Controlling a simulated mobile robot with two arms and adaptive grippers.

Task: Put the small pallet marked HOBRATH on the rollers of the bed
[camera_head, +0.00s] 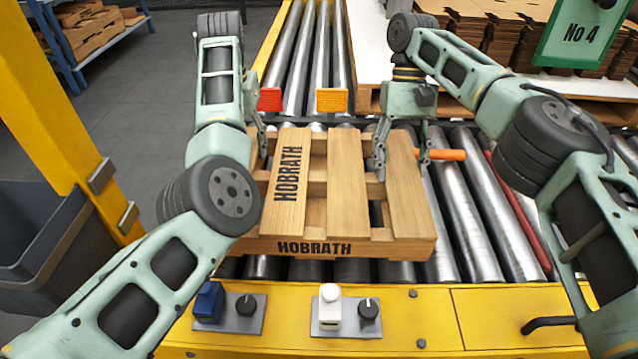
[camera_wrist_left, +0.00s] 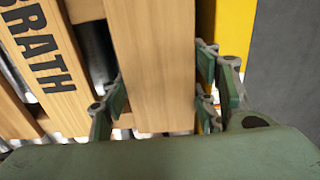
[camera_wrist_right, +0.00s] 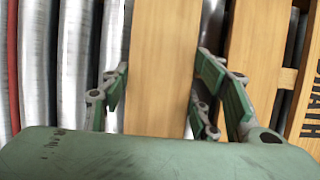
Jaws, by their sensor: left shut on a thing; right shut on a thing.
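The small wooden pallet (camera_head: 348,205), marked HOBRATH on one slat and on its front edge, lies flat over the rollers (camera_head: 466,200) of the bed, close to its yellow front frame. I cannot tell whether it touches the rollers. My right gripper (camera_head: 398,155) is shut on the rightmost slat, which also shows in the right wrist view (camera_wrist_right: 162,70). My left gripper (camera_head: 262,142) is shut on the leftmost slat, seen in the left wrist view (camera_wrist_left: 150,70). Its fingers are partly hidden in the head view.
Bare rollers lie right of the pallet, with an orange bar (camera_head: 445,155) and a red bar (camera_head: 515,215). Red (camera_head: 270,99) and orange (camera_head: 332,100) plates stand behind it. The front panel carries controls (camera_head: 330,305). A yellow post (camera_head: 65,110) and dark bin (camera_head: 45,240) stand left.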

